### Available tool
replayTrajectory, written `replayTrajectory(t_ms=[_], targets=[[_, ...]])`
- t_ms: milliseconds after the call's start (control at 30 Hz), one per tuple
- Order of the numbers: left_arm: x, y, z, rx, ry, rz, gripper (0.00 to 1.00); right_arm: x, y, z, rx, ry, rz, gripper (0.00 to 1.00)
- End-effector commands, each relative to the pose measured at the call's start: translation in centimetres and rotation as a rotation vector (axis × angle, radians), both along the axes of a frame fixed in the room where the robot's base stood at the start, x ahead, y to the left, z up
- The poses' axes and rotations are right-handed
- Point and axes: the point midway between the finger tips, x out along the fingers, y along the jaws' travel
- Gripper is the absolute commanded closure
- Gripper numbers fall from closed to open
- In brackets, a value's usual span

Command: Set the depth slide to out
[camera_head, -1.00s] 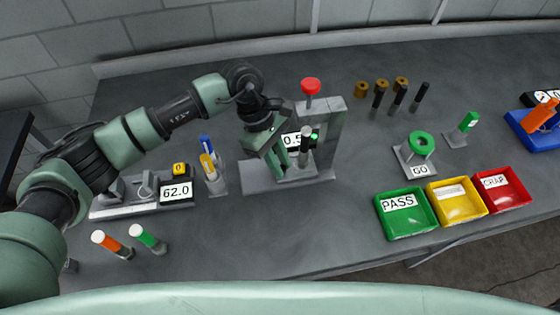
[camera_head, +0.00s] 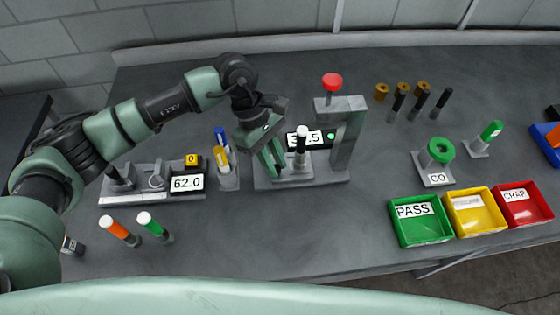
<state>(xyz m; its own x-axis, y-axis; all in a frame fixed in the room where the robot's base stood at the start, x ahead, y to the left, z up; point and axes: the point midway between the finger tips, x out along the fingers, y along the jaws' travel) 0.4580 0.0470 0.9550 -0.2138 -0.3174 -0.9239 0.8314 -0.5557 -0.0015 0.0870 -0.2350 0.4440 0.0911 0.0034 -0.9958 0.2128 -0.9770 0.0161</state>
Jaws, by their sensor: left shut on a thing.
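The press (camera_head: 345,150) is a grey stand with a red knob (camera_head: 332,82) on top. On its base, the depth slide (camera_head: 294,180) is a low grey block, and a black post with a white top (camera_head: 301,134) stands upright on it. My left gripper (camera_head: 275,170) reaches down from the left to the slide's left side and is shut on it; the fingers hide the exact grip. A display (camera_head: 318,137) behind the post ends in .5, with its middle covered by the post. A green light shows beside it. My right gripper is not in view.
A gauge block with a 62.0 display (camera_head: 187,183) and a pen holder (camera_head: 228,175) stand left of the press. Orange and green handles (camera_head: 150,224) stand in front. The GO gauge (camera_head: 437,165) and green, yellow and red trays (camera_head: 424,232) are at the right.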

Motion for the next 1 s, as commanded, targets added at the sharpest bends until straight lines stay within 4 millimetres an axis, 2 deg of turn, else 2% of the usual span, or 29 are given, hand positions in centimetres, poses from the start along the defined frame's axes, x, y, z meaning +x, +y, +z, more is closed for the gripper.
replayTrajectory(t_ms=[100,133,200,567,667,1000], targets=[[0.1,-0.1,0.2,-0.002,-0.005,0.001,1.0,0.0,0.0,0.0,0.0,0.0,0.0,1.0],[0.1,-0.1,0.2,-0.002,-0.005,0.001,0.78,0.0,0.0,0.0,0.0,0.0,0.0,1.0],[0.1,-0.1,0.2,-0.002,-0.005,0.001,0.6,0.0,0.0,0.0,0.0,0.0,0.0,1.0],[0.2,0.0,0.3,-0.001,-0.003,0.0,0.6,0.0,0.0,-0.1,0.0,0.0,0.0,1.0],[0.5,0.3,1.1,-0.003,-0.005,0.001,0.6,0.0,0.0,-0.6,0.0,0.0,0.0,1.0],[1.6,2.1,6.2,-0.002,-0.006,0.001,0.6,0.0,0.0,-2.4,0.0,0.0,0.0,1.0]])
